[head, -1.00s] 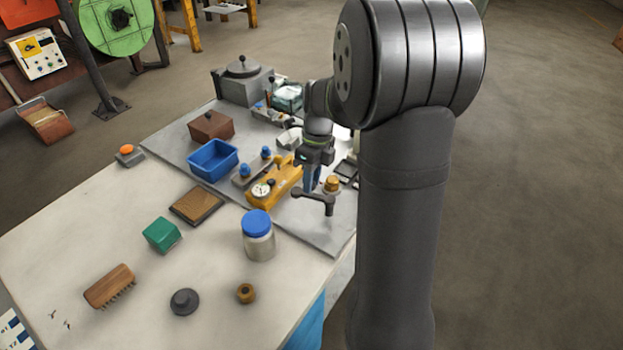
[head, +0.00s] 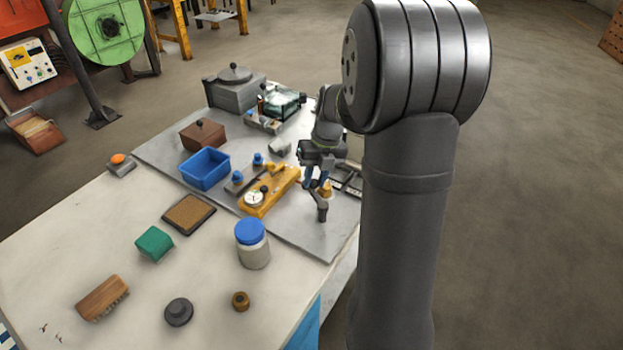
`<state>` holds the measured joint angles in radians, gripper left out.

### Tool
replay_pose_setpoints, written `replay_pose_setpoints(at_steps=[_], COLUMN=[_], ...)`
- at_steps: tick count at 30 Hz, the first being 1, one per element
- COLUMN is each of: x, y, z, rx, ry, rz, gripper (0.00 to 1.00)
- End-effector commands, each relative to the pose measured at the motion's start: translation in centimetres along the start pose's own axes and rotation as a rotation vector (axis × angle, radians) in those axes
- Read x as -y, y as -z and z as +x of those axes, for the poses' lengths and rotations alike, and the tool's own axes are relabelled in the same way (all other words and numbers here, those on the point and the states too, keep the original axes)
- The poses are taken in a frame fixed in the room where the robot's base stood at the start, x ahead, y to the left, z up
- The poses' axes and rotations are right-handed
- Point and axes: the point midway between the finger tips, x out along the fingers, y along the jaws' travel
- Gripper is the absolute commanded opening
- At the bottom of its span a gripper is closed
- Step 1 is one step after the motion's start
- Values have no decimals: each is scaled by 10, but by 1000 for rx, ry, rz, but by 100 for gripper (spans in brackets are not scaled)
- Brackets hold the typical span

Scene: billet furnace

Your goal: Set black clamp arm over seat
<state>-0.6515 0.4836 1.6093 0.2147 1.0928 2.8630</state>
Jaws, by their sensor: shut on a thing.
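The black clamp arm (head: 322,206) stands on its short post near the front right of the grey plate. Its upper part runs up toward my gripper and is partly hidden. My gripper (head: 316,184) points down with its blue fingers at the clamp arm and is shut on it; the exact contact is small and hard to see. A brass-coloured round piece (head: 327,188) sits just behind the post, close to the fingers. The seat cannot be clearly picked out. A yellow fixture (head: 277,188) with a round white dial lies left of my gripper.
A blue bin (head: 206,169), brown lidded box (head: 203,135) and grey lidded box (head: 236,90) stand on the grey plate (head: 302,238). A blue-lidded jar (head: 252,245) stands in front. A brown pad (head: 189,213), green block (head: 154,243) and brush (head: 102,298) lie on the table.

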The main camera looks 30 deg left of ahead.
Motion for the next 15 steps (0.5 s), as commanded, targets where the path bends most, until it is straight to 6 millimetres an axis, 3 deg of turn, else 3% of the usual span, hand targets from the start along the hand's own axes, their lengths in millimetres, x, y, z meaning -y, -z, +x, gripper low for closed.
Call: replay_pose_setpoints(at_steps=[15], x=[11], y=[0], z=[-2], rx=[38], ry=[-5], rz=[175], gripper=[0])
